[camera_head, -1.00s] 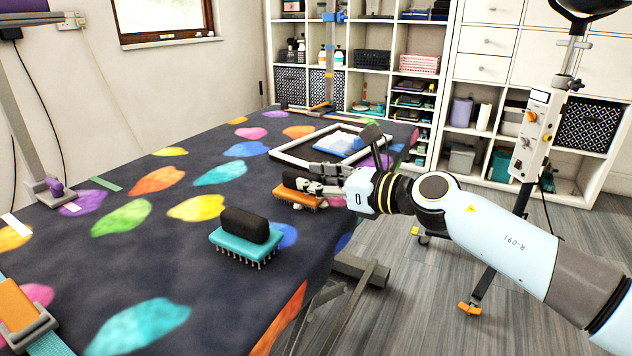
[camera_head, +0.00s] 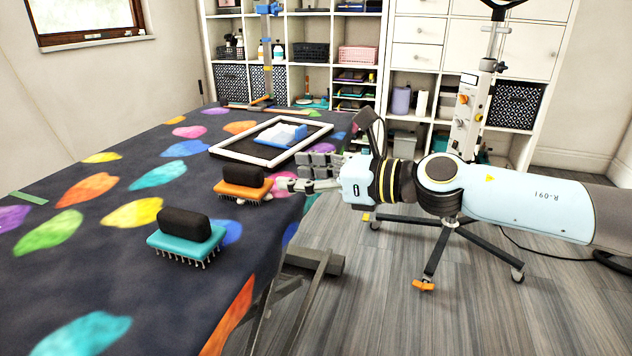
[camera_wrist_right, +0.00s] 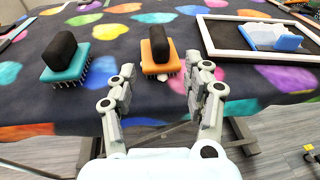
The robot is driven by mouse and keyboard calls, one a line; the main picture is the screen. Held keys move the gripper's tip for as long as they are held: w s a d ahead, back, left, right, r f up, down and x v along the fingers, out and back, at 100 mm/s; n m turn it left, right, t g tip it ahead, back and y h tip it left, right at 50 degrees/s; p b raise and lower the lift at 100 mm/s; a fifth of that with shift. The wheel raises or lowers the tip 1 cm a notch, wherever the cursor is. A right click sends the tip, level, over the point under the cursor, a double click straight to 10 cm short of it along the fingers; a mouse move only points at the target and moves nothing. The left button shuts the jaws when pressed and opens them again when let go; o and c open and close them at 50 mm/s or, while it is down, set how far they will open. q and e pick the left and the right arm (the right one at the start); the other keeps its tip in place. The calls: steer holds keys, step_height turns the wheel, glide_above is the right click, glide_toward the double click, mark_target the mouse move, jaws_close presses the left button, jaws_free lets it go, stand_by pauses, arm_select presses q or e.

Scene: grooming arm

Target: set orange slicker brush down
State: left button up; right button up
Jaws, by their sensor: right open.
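The orange slicker brush (camera_head: 243,188) with a black handle stands bristles down on the dark patterned table, near its right edge. My right gripper (camera_head: 290,176) is open and empty just to the right of the brush, clear of it. In the right wrist view the orange brush (camera_wrist_right: 160,55) shows ahead, beyond the two spread fingers (camera_wrist_right: 162,82). My left gripper is not in any view.
A teal slicker brush (camera_head: 187,238) stands on the table (camera_head: 100,255) nearer the front. A white-framed tray (camera_head: 225,152) with a blue and white item lies behind the orange brush. A wheeled stand (camera_head: 462,130) is beyond my right arm.

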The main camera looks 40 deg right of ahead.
steer(key=s+d+f+m+g+h+b, duration=0.1)
steer(key=s+d+f+m+h, duration=0.1)
steer(key=d+f+m+h, duration=0.35)
steer(key=s+d+f+m+h+b, duration=0.2)
steer(key=s+d+f+m, duration=0.1)
steer(key=d+f+m, duration=0.55)
steer(key=s+d+f+m+g+h, duration=0.2)
steer(key=s+d+f+m+g, duration=0.15)
steer(key=s+f+m, duration=0.5)
steer(key=s+d+f+m+g+h, duration=0.1)
steer(key=s+d+f+m+g, duration=0.25)
steer(key=f, duration=0.85)
steer(key=s+a+f+m+g, duration=0.2)
steer(key=s+a+f+m, duration=0.2)
steer(key=s+f, duration=0.4)
steer(key=s+a+f+m+g, duration=0.2)
steer(key=s+a+f+m, duration=0.25)
steer(key=s+f, duration=0.4)
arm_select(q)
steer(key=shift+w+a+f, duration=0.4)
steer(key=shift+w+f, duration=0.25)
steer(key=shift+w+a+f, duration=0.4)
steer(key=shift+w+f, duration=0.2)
arm_select(e)
steer(key=s+a+f+m+g+y, duration=0.3)
steer(key=s+a+m, duration=0.3)
steer(key=s+a, duration=0.7)
steer(key=shift+s+a+f, duration=0.15)
steer(key=shift+s+f, duration=0.2)
steer(key=shift+f, duration=0.25)
